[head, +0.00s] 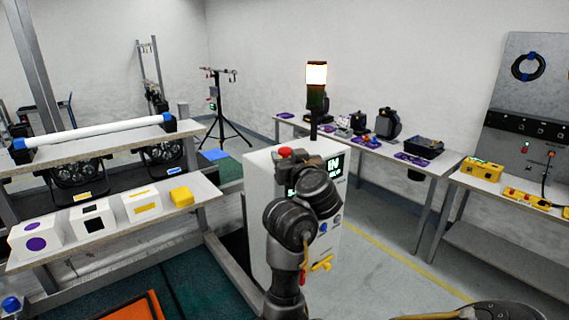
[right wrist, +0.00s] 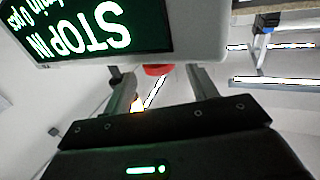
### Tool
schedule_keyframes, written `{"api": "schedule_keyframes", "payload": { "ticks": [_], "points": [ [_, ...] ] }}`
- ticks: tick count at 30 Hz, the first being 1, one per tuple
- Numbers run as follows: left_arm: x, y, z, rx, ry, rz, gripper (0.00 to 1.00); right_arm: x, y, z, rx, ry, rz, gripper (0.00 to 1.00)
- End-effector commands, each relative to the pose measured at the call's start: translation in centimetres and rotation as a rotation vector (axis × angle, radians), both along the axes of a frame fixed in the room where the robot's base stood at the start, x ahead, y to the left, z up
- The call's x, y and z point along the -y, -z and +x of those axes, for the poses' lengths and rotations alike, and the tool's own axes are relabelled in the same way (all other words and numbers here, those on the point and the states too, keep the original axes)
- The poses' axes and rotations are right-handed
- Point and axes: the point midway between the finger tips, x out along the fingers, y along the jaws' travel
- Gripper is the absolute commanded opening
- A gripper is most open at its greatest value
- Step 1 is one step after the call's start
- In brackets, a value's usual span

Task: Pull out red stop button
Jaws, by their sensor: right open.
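The red stop button (head: 285,152) sits on top of the white console (head: 259,190), at its left front corner in the head view. In the right wrist view the red button (right wrist: 157,70) shows below the console's edge, between the two fingers. My right gripper (right wrist: 163,82) is open, with a finger on either side of the button and nothing clearly held. Whether the fingers touch the button cannot be told. In the head view my right arm stands in front of the console and hides much of its front. My left gripper is not in view.
The console's lit display (right wrist: 100,25) reads "STOP IN", upside down in the right wrist view. A lit signal lamp (head: 316,73) rises on a pole behind the console. A shelf with white boxes (head: 88,220) stands at left. Floor is free to the right.

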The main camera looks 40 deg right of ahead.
Motion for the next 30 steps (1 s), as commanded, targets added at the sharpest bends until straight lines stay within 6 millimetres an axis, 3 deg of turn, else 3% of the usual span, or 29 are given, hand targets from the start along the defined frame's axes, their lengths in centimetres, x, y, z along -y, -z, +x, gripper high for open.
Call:
{"api": "schedule_keyframes", "payload": {
  "ticks": [1,6,21,30],
  "points": [
    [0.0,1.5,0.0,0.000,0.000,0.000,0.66,0.4,0.7,0.8,0.001,0.001,0.000,0.58],
    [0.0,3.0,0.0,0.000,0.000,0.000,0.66,1.2,0.4,2.7,0.000,0.000,0.001,0.58],
    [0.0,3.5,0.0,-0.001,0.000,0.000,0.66,1.6,-0.1,3.7,0.000,-0.001,0.001,0.56],
    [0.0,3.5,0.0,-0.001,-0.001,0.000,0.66,1.6,-0.1,3.7,0.000,-0.001,0.001,0.17]
  ]
}}
